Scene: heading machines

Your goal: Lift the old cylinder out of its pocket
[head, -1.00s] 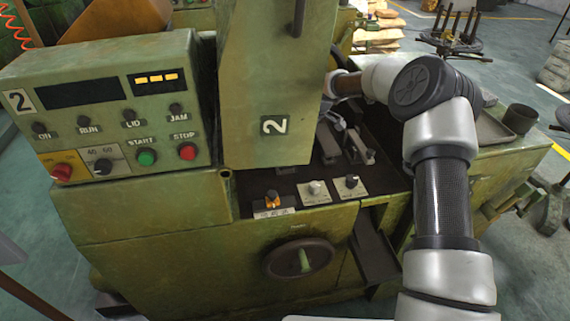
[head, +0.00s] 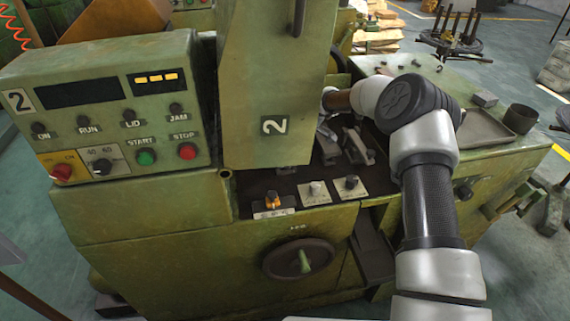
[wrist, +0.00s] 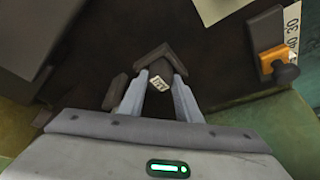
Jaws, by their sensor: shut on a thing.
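In the wrist view, my gripper (wrist: 162,92) is shut on a dark block-like piece with a small white label (wrist: 159,83), which I take for the old cylinder (wrist: 155,60). The piece sits between the two pale fingertips. Its lower part and any pocket around it cannot be made out against the dark surface, so I cannot tell whether it is clear of the pocket.
An orange knob (wrist: 280,70) is close at the right in the wrist view. The control box (head: 105,105) stands left of the cover. Dark brackets (head: 355,147) rise from the machine bed. A grey tray (head: 485,130) and dark cup (head: 521,118) are at the right.

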